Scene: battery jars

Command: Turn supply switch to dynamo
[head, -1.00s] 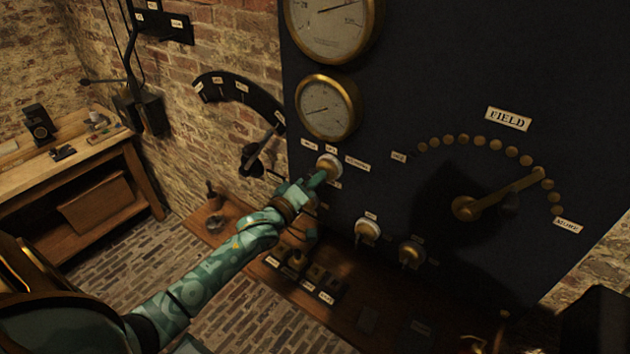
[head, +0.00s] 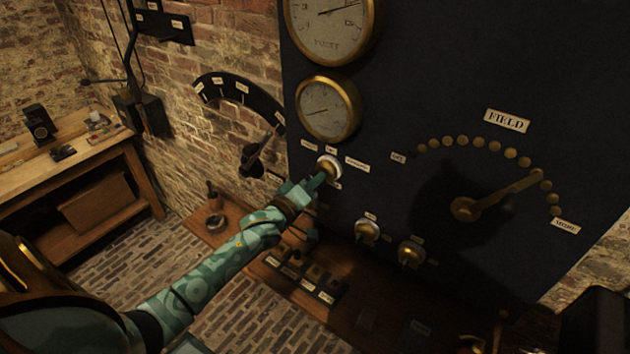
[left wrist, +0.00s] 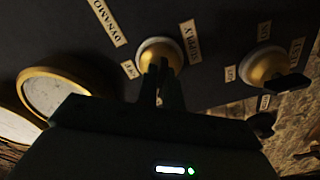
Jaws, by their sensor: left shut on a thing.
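The supply switch (head: 328,168) is a brass knob on a pale round base, on the dark panel below the small brass gauge. It also shows in the left wrist view (left wrist: 158,53), with the SUPPLY label (left wrist: 190,42), the DYNAMO label (left wrist: 108,22) and the OFF label (left wrist: 129,69) around it. My left gripper (head: 316,182) is at the switch and shut on its handle; its fingers also show in the left wrist view (left wrist: 161,88). The fingers hide most of the handle, so its exact angle is unclear. I cannot make out my right gripper.
Two more brass switches (head: 367,232) (head: 411,254) sit lower on the panel. The FIELD lever (head: 500,196) is to the right, and gauges (head: 327,108) are above. A wooden shelf (head: 205,232) runs below the panel. A workbench (head: 70,150) stands at the left.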

